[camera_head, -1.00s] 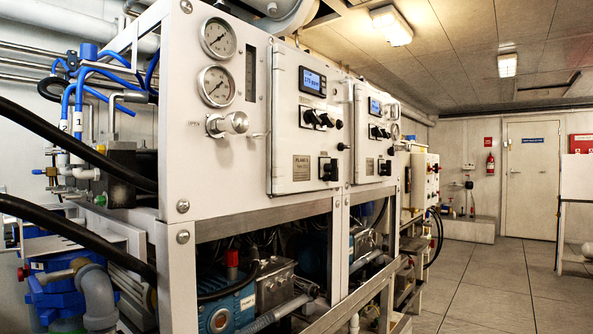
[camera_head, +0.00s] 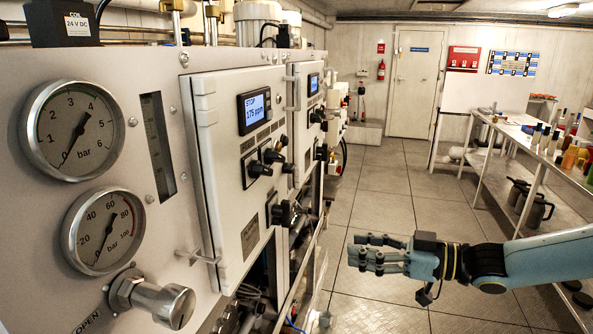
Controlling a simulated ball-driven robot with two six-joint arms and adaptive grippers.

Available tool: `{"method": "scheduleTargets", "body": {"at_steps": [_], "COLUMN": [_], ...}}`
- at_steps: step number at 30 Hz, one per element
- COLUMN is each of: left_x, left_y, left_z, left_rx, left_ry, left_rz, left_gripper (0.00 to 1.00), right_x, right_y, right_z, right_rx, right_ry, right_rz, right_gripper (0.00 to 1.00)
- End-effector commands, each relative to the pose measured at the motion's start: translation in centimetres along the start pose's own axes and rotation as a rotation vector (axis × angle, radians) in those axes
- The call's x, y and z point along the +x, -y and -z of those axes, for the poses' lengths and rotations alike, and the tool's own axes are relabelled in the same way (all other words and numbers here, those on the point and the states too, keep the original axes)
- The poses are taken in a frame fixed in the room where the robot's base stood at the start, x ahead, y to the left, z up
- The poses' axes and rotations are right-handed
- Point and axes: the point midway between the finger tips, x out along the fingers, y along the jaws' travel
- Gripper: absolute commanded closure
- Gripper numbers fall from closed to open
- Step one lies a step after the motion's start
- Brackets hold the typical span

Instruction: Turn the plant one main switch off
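The plant one panel (camera_head: 225,150) is a white door with a lit display (camera_head: 255,110) reading STOP and 175 ppm. Lower on the door, a larger black rotary switch (camera_head: 284,214) sits right of a grey nameplate (camera_head: 250,237), too blurred to read now. I see the switch from the side, so its pointer position is unclear. My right gripper (camera_head: 362,254) is to the right of the panel, apart from it, pointing left with its fingers extended, spread and empty. My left gripper is not in view.
Two gauges (camera_head: 72,130) and a silver valve knob (camera_head: 170,303) are close at left. A similar panel (camera_head: 310,95) stands beyond. A bench (camera_head: 530,165) with bottles is at right. The aisle floor (camera_head: 375,210) is clear.

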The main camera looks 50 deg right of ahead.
Motion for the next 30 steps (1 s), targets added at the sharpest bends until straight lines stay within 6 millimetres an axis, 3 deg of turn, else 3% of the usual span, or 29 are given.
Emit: {"method": "scheduleTargets", "body": {"at_steps": [1,3,6,11,22,30], "left_x": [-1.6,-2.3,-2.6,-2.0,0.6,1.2], "left_y": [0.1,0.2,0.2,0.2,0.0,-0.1], "left_z": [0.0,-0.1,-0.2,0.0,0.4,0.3], "left_rx": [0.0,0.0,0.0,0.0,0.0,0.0], "left_ry": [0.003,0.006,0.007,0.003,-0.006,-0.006], "left_rz": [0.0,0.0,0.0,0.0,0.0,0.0], "left_gripper": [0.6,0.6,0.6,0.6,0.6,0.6], "right_x": [0.1,0.4,0.7,2.2,9.2,11.3], "right_y": [0.7,1.6,2.3,2.8,3.6,3.8], "right_z": [3.1,5.4,7.1,7.5,8.0,8.4], "right_rx": [0.008,0.021,0.035,0.039,0.037,0.038], "right_ry": [-0.029,-0.064,-0.094,-0.107,-0.106,-0.101], "right_rz": [0.04,0.081,0.114,0.125,0.122,0.123], "right_gripper": [0.64,0.64,0.64,0.64,0.64,0.64]}}
